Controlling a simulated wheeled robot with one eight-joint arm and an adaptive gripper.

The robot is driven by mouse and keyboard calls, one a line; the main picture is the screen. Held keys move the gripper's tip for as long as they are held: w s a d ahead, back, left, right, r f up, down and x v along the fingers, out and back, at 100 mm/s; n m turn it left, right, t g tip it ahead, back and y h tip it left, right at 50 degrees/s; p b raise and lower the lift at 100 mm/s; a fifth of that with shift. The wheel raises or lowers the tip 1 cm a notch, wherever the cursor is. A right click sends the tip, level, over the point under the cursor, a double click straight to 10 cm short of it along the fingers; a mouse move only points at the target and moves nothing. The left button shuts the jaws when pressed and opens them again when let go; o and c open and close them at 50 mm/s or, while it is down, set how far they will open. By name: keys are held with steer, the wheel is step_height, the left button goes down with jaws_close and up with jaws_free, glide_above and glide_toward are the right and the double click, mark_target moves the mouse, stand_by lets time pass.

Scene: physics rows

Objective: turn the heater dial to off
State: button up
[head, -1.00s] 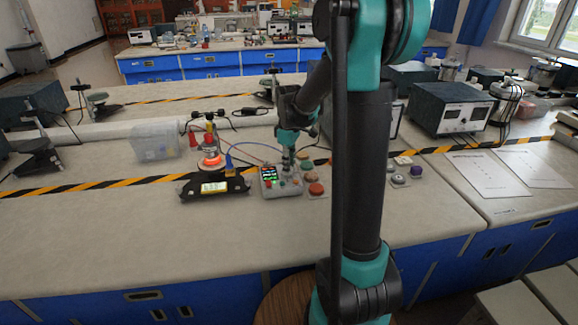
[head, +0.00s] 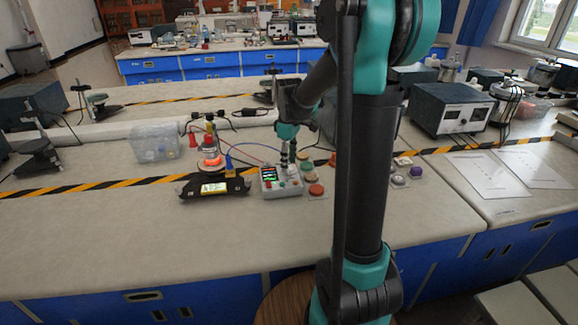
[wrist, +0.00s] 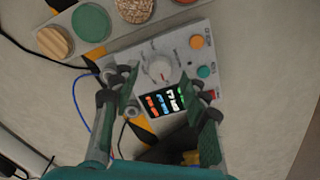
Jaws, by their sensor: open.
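The heater control box (head: 288,187) is a light grey panel on the bench. In the wrist view its face shows a pale round dial (wrist: 159,70), a lit display (wrist: 163,99) with coloured digits, and orange and green buttons (wrist: 204,71). My gripper (head: 285,158) points down above the box. In the wrist view its two fingers (wrist: 162,93) are apart, on either side of the display, and the dial lies just beyond them, between their lines. I cannot tell whether either finger touches the box. The heater (head: 212,160) glows orange to the left of the box.
A black device with a lit screen (head: 214,188) sits left of the box, with cables running between them. Coloured round discs (wrist: 91,22) lie close beside the box. A clear bin (head: 156,143) stands further left. The front of the bench is clear.

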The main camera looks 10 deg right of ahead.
step_height(320, 180, up, 10)
steer(key=shift+f, duration=0.15)
steer(key=shift+s, duration=0.1)
stand_by(0.4)
